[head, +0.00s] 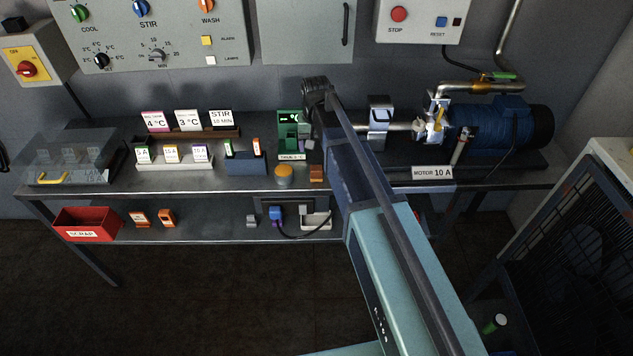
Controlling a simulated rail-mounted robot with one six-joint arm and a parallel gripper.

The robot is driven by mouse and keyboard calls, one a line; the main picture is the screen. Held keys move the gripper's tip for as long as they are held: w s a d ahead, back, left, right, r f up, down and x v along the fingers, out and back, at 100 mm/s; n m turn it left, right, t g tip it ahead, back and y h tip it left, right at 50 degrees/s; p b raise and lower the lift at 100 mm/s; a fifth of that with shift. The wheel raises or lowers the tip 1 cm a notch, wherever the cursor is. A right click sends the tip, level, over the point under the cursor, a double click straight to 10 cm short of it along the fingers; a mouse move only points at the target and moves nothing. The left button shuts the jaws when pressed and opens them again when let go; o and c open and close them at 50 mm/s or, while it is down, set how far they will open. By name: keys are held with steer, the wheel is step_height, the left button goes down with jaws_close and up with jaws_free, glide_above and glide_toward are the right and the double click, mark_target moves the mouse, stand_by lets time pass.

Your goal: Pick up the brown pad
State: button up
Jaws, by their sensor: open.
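A small brown block (317,173), which looks like the brown pad, sits on the bench near its front edge, just right of a round orange-yellow knob. My gripper (307,146) is small and dark in this view, at the far end of my arm, beside the green display box. It appears above and slightly left of the brown block, apart from it. The jaws are open, with nothing seen held. My arm hides part of the bench right of the block.
The green tank display (290,125) stands close left of my gripper. The orange-yellow knob (284,171) and a blue fuse holder (246,165) are further left. The motor (505,122) fills the right of the bench. A red scrap bin (86,224) is on the lower shelf.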

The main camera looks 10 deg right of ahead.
mark_target(317, 166)
steer(key=shift+s+r, duration=0.15)
steer(key=shift+s, duration=0.15)
steer(key=shift+s+f+b, duration=0.1)
steer(key=shift+f+b, duration=0.15)
steer(key=shift+b, duration=0.1)
steer(key=f+b, duration=1)
steer(key=shift+w+f, duration=0.2)
steer(key=shift+f, duration=0.1)
steer(key=shift+r, duration=0.2)
steer(key=shift+c, duration=0.3)
steer(key=c, duration=1)
steer(key=shift+r, duration=0.1)
step_height(317, 166, up, 20)
steer(key=p, duration=2)
